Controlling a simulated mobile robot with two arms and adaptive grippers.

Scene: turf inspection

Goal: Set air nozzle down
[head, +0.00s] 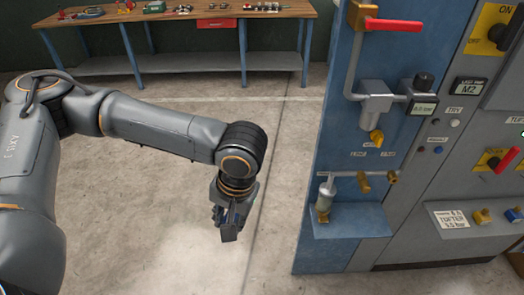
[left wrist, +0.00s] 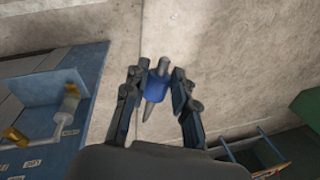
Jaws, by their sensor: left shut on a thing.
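My left gripper (head: 228,222) hangs at the end of its arm over the bare floor, to the left of the blue machine panel. In the left wrist view its two fingers (left wrist: 159,72) are shut on the air nozzle (left wrist: 157,88), which has a blue body, a grey stub at one end and a tapered grey tip. In the head view, the nozzle is mostly hidden by the fingers and hard to make out. My right gripper is not in view.
The blue panel (head: 335,120) has a small blue shelf (head: 355,226) with a small pale cylinder (head: 327,190) on it; the shelf shows in the left wrist view (left wrist: 62,82). A red-handled valve (head: 394,25) is above. A wooden workbench (head: 150,24) stands behind. The floor between is clear.

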